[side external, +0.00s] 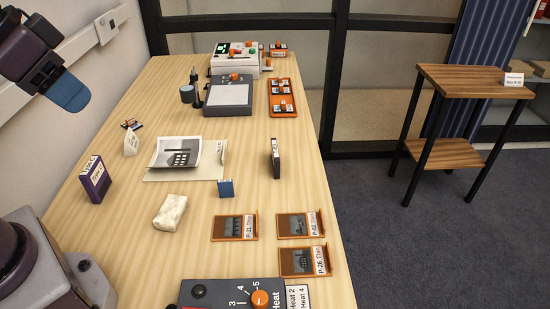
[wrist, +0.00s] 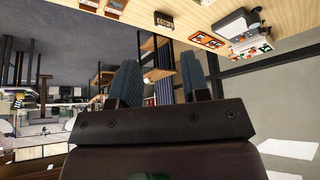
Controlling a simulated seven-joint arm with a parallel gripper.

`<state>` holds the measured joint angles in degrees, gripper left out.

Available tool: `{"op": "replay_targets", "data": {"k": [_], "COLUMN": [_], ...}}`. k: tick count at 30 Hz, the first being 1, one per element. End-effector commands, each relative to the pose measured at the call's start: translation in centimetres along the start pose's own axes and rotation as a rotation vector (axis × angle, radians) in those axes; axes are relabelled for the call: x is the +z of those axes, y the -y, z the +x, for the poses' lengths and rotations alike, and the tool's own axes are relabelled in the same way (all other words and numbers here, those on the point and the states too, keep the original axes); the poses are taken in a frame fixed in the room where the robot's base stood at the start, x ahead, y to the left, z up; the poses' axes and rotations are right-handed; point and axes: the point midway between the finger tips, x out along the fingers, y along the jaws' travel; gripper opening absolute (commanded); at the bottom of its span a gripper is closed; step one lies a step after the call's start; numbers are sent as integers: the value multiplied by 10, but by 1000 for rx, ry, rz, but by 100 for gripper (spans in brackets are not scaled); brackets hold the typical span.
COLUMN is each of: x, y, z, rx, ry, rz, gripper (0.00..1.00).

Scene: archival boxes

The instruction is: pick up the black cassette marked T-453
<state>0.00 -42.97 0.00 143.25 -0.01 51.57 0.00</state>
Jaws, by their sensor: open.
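A black cassette (side external: 276,160) stands upright on its edge on the wooden table, right of the papers and near the table's right edge. Its marking is too small to read. A small dark block with a pale label shows at the top of the wrist view (wrist: 164,21); it looks like the same cassette. My gripper (side external: 68,92) is high at the upper left in the side view, far from the cassette. In the wrist view its two blue-grey fingers (wrist: 161,85) stand apart with nothing between them.
A purple case (side external: 96,182), a small blue box (side external: 226,188), a cream lump (side external: 170,212) and several orange-edged plates (side external: 235,228) lie around the table. A heater control box (side external: 245,294) stands at the front. The table (side external: 250,110) is bare around the black cassette.

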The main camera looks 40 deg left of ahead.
Motion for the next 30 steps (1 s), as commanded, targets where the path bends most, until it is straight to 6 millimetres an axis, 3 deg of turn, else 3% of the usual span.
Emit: {"op": "replay_targets", "data": {"k": [11,17,23,30], "x": [0,-18,-58,-101], "y": [0,4,12,11], "z": [0,12,51,120], "rx": [-1,-37,-140,-306], "ry": [2,93,281,503], "rz": [3,108,366,719], "gripper": [46,46,46,46]}}
